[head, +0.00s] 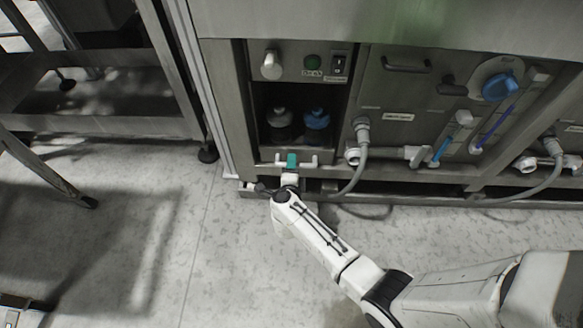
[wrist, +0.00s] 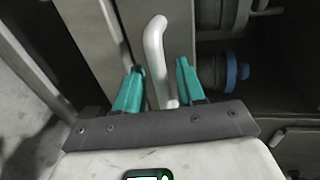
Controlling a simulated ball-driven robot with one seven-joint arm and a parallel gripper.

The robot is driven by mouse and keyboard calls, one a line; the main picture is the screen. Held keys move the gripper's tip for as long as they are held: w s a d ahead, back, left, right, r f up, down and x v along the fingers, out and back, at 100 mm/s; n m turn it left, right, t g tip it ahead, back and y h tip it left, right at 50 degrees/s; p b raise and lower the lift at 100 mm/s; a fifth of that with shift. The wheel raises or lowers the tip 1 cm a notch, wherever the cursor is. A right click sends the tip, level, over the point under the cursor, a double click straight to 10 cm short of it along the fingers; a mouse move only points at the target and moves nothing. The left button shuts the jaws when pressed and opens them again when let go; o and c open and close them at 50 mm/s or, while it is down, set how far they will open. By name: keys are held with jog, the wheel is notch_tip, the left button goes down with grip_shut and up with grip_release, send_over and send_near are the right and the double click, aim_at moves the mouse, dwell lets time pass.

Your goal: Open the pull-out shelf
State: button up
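The pull-out shelf (head: 258,154) sits low in the machine's front, inside a dark recess. It appears pushed in. Its white bar handle (head: 311,161) runs along its front edge; it also shows as a bent white rod in the wrist view (wrist: 155,50). My gripper (head: 291,161) is at the handle, its teal fingertips covering the handle's middle in the head view. In the wrist view my gripper (wrist: 157,88) is open, with one teal finger on each side of the handle. Gaps show between the fingers and the rod, so they look apart from it.
A grey-capped bottle (head: 280,118) and a blue-capped bottle (head: 317,120) stand in the recess. A metal frame (head: 110,125) stands left. The floor (head: 215,250) before the machine is clear.

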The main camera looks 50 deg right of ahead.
jog(key=shift+w+d, duration=0.1)
jog(key=shift+d, duration=0.1)
grip_shut()
dwell(0.3)
